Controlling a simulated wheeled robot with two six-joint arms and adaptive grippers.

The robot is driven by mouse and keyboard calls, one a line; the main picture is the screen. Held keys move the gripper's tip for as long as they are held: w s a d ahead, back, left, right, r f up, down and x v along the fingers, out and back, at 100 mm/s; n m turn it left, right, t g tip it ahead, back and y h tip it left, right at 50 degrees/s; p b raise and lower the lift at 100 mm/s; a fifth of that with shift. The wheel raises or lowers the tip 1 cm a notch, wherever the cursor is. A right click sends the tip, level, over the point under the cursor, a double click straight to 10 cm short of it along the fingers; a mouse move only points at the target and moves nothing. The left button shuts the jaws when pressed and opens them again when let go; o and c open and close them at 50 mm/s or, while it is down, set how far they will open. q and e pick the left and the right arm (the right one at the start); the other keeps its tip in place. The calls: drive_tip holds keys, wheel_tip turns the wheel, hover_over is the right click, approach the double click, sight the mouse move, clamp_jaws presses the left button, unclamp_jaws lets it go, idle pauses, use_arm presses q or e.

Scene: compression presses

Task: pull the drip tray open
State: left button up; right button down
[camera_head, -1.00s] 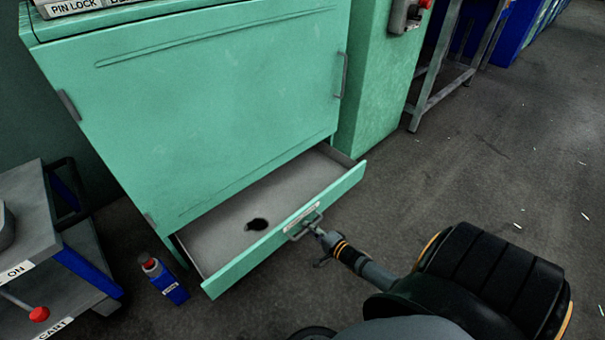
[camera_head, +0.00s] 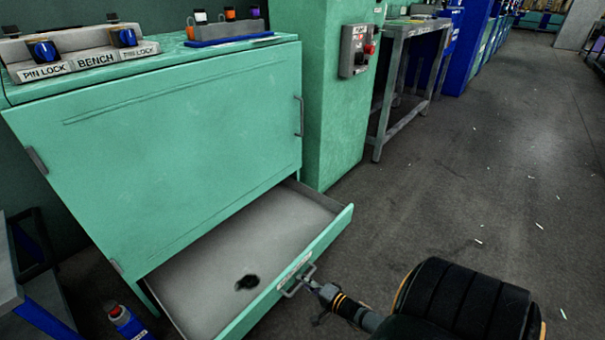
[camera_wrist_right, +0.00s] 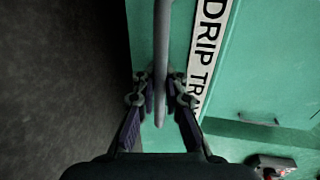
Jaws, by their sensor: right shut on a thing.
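The drip tray (camera_head: 207,262) is a grey drawer with a green front, pulled out of the bottom of the green press cabinet (camera_head: 170,145). A dark spot lies on its floor. Its grey bar handle (camera_head: 297,283) sits on the front under a white label. My right gripper (camera_head: 314,286) is at this handle. In the right wrist view the handle bar (camera_wrist_right: 162,60) runs between the two fingers of my right gripper (camera_wrist_right: 161,98), which is shut on it, beside the "DRIP TRAY" label (camera_wrist_right: 209,60). My left gripper is not in view.
A blue bottle with a red cap (camera_head: 126,320) stands on the floor left of the tray. A grey cart (camera_head: 8,280) is at the left edge. A metal-legged table (camera_head: 405,80) stands at the back.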

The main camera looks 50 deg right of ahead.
drive_tip(key=c, duration=1.4)
unclamp_jaws()
drive_tip(key=v, duration=1.2)
drive_tip(key=shift+r, duration=0.1)
drive_tip(key=shift+w, duration=0.1)
